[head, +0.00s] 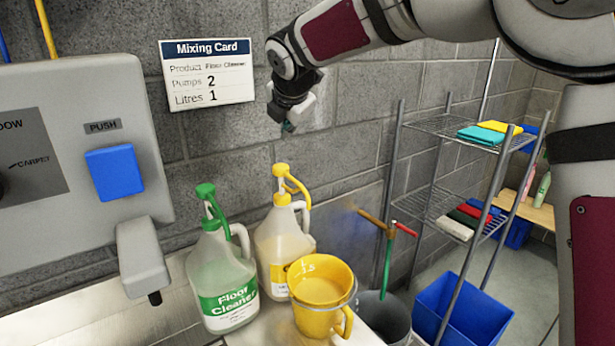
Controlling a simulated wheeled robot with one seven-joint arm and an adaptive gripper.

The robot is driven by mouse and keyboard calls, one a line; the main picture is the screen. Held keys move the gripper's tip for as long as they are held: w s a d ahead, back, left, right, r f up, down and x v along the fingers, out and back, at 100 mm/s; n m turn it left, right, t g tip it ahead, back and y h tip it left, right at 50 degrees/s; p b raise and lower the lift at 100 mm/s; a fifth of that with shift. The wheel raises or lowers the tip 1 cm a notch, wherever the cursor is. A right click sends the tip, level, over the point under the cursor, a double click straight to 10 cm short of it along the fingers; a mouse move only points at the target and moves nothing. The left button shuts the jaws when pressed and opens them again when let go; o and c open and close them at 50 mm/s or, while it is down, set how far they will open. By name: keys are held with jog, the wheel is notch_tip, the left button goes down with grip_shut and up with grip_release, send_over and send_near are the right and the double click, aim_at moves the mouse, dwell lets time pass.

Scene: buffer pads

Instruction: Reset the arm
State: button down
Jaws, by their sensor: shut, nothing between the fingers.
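My arm reaches in from the upper right. My gripper (288,126) is at its end, shut and empty, pointing down in front of the wall just right of the mixing card (209,74). It is above the yellow-pump jug (283,238) and clear of it. A Floor Cleaner jug (221,277) with a green pump stands to the left. A yellow bucket (322,293) stands in front of the yellow-pump jug and hides part of it.
A dispenser with a blue push button (115,171) is on the left. A wire shelf (447,129) with folded cloths stands at right, near a blue bin (462,312). A grey bucket (384,313) sits beside the counter. The space around my gripper is free.

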jog(key=s+d+r+m+g+h, duration=0.2)
jog(key=s+d+m, duration=1.3)
jog(key=s, duration=0.5)
jog(key=s+d+f+m, duration=0.2)
jog(key=s+m, duration=0.2)
jog(key=s, duration=0.3)
jog(key=s+d+f+m+g, duration=0.1)
jog(key=s+d+f+m, duration=0.2)
jog(key=s, duration=0.4)
jog(key=s+d+f+m, duration=0.2)
jog(key=s+f+m, duration=0.1)
jog(key=s+m, duration=0.3)
jog(key=shift+s+d+y, duration=0.25)
jog(key=shift+s+y, duration=0.15)
jog(key=shift+s, duration=0.15)
